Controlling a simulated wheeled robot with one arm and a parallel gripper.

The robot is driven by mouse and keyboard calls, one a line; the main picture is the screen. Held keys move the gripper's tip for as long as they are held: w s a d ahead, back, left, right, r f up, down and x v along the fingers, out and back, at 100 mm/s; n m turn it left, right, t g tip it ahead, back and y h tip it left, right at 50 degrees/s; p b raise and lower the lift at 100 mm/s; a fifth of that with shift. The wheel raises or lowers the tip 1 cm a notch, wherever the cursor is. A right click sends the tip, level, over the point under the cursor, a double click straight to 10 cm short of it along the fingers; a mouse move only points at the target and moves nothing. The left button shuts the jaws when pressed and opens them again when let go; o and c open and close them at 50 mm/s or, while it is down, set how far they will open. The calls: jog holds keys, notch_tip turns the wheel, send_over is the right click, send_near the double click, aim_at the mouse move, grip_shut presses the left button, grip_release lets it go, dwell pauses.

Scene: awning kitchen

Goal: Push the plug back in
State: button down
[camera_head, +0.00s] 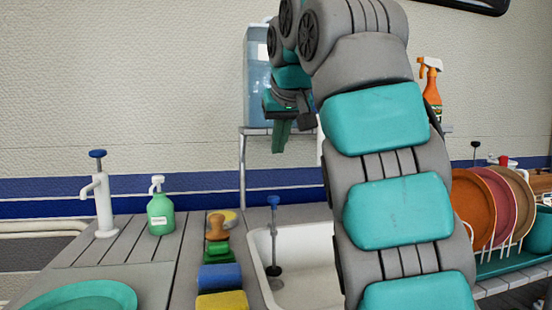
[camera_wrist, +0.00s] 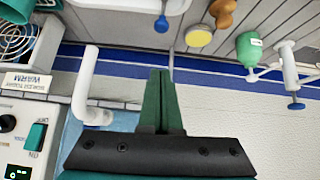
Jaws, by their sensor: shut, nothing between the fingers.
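My gripper (camera_head: 281,138) hangs fingers down in front of the blue water container, above the back of the sink. Its green fingers are together and empty; they also show in the wrist view (camera_wrist: 160,85). No plug can be named for certain. A thin rod with a blue knob (camera_head: 273,201) and a dark foot stands upright at the white sink (camera_head: 299,262); it may be the plug's handle, and how its foot is seated is unclear. The knob also shows in the wrist view (camera_wrist: 162,24), beyond the fingertips and apart from them.
The blue water container (camera_head: 257,78) stands on a shelf behind my gripper. A white pump tap (camera_head: 102,200), green soap bottle (camera_head: 160,212) and sponges (camera_head: 219,277) are left. A dish rack with plates (camera_head: 474,207) is right. A control panel (camera_wrist: 30,122) and white pipe (camera_wrist: 84,88) show in the wrist view.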

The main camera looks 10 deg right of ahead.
jog(key=b, duration=0.2)
send_over(273, 207)
jog(key=f, duration=0.7)
jog(key=shift+s+f, duration=0.15)
jog(key=shift+s, duration=0.15)
notch_tip(273, 207, down, 3)
jog(key=shift+s+f+b, duration=0.1)
jog(key=shift+s+b, duration=0.05)
jog(key=shift+b, duration=0.25)
jog(key=shift+f, duration=0.15)
jog(key=shift+d+f+b, duration=0.1)
jog(key=shift+f+b, duration=1.3)
jog(key=shift+f, duration=0.7)
